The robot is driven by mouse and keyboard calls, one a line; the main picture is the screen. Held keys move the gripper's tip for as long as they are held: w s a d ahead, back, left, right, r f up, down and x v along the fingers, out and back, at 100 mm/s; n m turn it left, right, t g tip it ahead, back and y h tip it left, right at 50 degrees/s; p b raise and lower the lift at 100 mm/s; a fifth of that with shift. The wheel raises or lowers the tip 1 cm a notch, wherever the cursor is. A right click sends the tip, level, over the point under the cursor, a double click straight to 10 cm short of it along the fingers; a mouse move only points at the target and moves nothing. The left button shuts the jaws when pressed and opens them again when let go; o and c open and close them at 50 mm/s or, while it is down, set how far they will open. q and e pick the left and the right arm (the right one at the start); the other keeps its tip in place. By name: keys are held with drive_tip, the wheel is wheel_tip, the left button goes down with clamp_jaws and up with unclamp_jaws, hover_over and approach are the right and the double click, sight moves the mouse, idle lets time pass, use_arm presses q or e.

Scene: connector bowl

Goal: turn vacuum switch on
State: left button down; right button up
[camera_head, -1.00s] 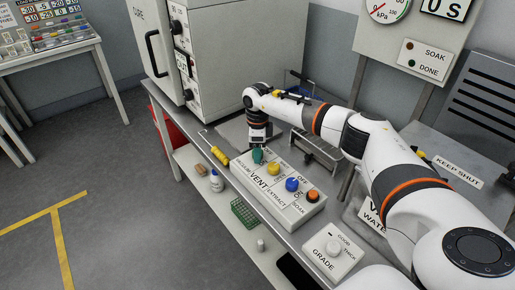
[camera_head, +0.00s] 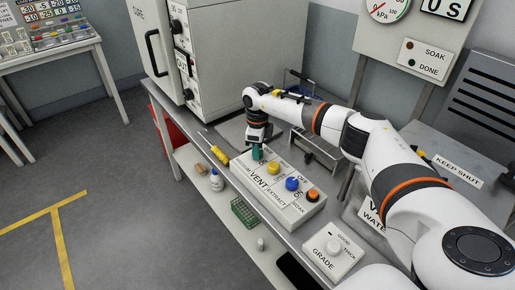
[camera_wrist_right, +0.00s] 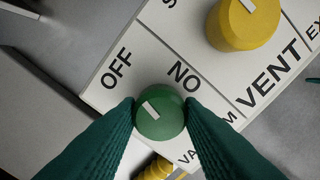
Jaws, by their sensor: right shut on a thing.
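The vacuum switch is a round green knob (camera_wrist_right: 160,112) with a white pointer mark, on a white panel (camera_wrist_right: 118,93). In the right wrist view its mark points up-left, toward the OFF label (camera_wrist_right: 117,68). The ON label (camera_wrist_right: 184,75) reads upside down, up-right of the knob. My right gripper (camera_wrist_right: 161,113) has its two dark green fingers closed against the knob's sides. In the head view my right gripper (camera_head: 257,153) points down at the panel's far left end, and the fingers mostly hide the knob. My left gripper is not in view.
A yellow VENT knob (camera_wrist_right: 243,22) sits beside the green one. A blue knob (camera_head: 292,184) and an orange knob (camera_head: 313,195) follow along the panel. A yellow-handled tool (camera_head: 214,147) lies by the panel's left end. A GRADE box (camera_head: 333,247) stands nearer me.

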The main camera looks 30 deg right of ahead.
drive_tip(key=m, duration=0.4)
drive_tip(key=shift+m, duration=0.3)
drive_tip(key=m+p, duration=0.1)
drive_tip(key=m, duration=0.2)
drive_tip(key=shift+m, duration=0.3)
drive_tip(key=m+p, duration=0.1)
drive_tip(key=m, duration=0.2)
drive_tip(key=shift+r+m, duration=0.1)
drive_tip(key=shift+m, duration=0.2)
drive_tip(key=shift+m+p, duration=0.55)
drive_tip(key=shift+m, duration=1.25)
drive_tip(key=o, duration=1)
drive_tip(key=shift+c, duration=0.2)
wheel_tip(320, 180, up, 12)
drive_tip(key=b, duration=0.2)
drive_tip(key=shift+b, duration=0.35)
